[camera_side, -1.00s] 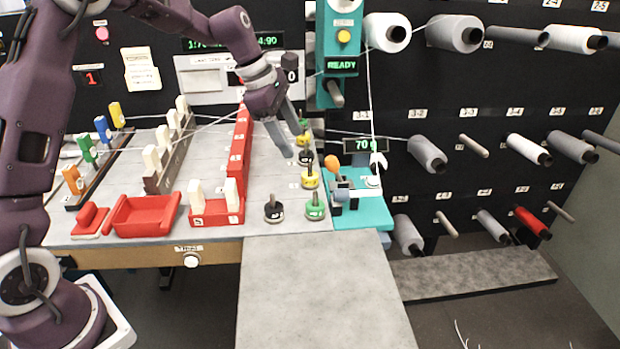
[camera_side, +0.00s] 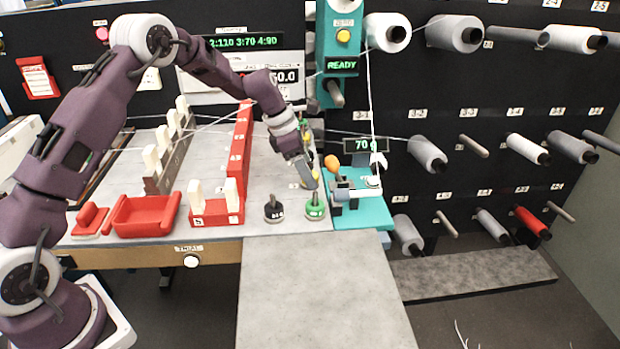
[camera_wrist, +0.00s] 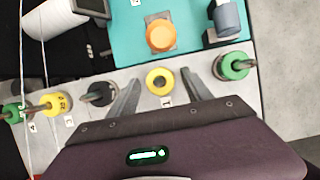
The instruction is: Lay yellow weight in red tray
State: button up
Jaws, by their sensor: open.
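The near yellow weight (camera_wrist: 160,82) is a round disc with a dark centre. In the wrist view it sits between the two fingers of my gripper (camera_wrist: 160,92), which is open with gaps on both sides. In the side view my gripper (camera_side: 307,182) points down at this weight (camera_side: 316,177) and partly hides it. The weight stands on the grey table near its right edge. The red tray (camera_side: 143,229) is an open box at the table's front left, well left of my gripper, and looks empty.
A green weight (camera_side: 315,211) and a black weight (camera_side: 273,213) stand near my gripper. Another black weight (camera_wrist: 98,95) and another yellow one (camera_wrist: 58,103) line the row. A teal stand (camera_side: 362,214) with an orange knob is close right. A red rack (camera_side: 217,217) with white posts lies between.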

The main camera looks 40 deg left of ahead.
grip_shut()
jog(key=shift+r, duration=0.1)
jog(key=shift+r, duration=3.45)
